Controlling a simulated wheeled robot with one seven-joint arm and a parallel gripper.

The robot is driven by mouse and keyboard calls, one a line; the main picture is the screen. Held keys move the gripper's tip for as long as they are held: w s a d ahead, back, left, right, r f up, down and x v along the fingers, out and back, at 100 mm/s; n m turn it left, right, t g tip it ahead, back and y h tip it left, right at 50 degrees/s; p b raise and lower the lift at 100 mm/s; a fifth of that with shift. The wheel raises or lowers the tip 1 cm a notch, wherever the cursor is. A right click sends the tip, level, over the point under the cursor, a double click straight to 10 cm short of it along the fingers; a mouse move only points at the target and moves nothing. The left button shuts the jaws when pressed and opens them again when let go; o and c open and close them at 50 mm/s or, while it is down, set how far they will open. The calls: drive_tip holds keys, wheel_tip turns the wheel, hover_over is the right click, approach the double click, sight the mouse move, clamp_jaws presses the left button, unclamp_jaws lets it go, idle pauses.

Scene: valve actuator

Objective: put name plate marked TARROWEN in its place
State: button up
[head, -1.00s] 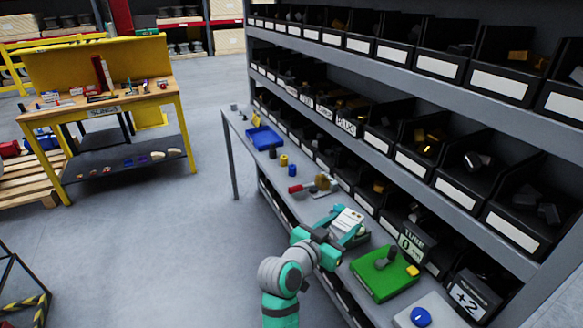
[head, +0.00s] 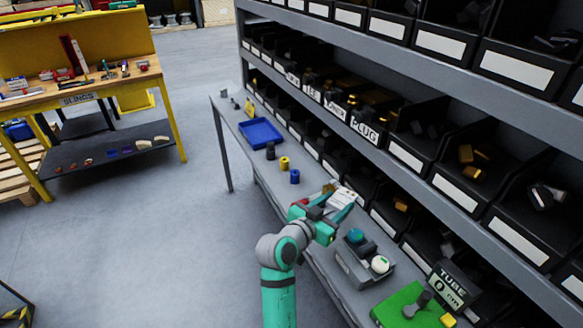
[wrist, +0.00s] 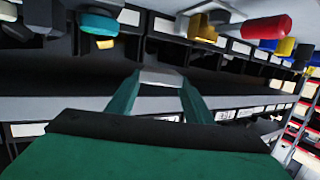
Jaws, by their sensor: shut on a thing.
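My gripper (head: 340,206) is shut on a pale plate (head: 343,196), held between its two teal fingers above the grey bench. Dark marks show on the plate in the head view, but they are too small to read, so I cannot tell whether it says TARROWEN. In the wrist view the fingers (wrist: 160,88) reach up to the plate, seen as a thin pale strip (wrist: 160,77). I cannot make out the plate's place in these frames.
A red-handled tool (wrist: 262,28) lies close by. A blue tray (head: 261,133) and a green board (head: 405,303) are on the bench (head: 232,118). Labelled bins (head: 364,129) line the shelves.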

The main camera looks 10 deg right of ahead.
drive_tip(key=f, duration=0.8)
drive_tip(key=shift+w+f, duration=0.35)
drive_tip(key=shift+f, duration=1.85)
drive_tip(key=o, duration=0.8)
drive_tip(key=shift+f, duration=0.15)
